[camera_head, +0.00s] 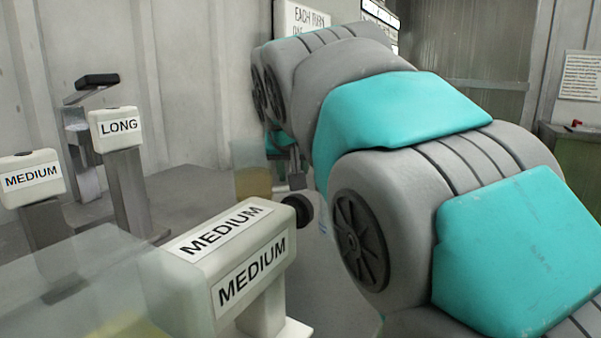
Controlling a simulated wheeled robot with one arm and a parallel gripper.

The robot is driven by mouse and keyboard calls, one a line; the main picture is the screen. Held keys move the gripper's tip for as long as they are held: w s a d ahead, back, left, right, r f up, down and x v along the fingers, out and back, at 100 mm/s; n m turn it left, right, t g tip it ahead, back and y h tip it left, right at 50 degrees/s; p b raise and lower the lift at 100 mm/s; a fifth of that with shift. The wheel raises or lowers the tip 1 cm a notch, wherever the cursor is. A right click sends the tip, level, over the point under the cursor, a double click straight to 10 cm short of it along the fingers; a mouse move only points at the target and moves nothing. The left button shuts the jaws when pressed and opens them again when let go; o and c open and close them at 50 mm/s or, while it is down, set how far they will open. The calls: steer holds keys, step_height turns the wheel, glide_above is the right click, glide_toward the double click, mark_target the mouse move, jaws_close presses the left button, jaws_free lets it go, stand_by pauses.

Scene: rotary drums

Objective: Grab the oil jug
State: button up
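A see-through container with amber liquid in its lower part (253,183) stands in the middle distance, just left of my arm's far end; it may be the oil jug, but I see no label on it. A larger see-through body (75,275) with a yellowish tint low down fills the lower left and is cut off by the frame. My gripper seems to be among the small grey parts (295,168) beyond my teal and grey arm, close to the right of the amber container. Its fingers are too small and hidden to read, and contact cannot be told.
A cream block labelled MEDIUM (250,266) stands close in front, with a dark round knob (297,208) behind it. Cream-topped posts labelled MEDIUM (31,178) and LONG (117,128) stand at left. A green cabinet (578,165) is at far right.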

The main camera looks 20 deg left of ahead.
steer(key=shift+w+a+f, duration=0.1)
steer(key=shift+w+f, duration=0.1)
steer(key=shift+f, duration=0.05)
jaws_close()
stand_by(1.3)
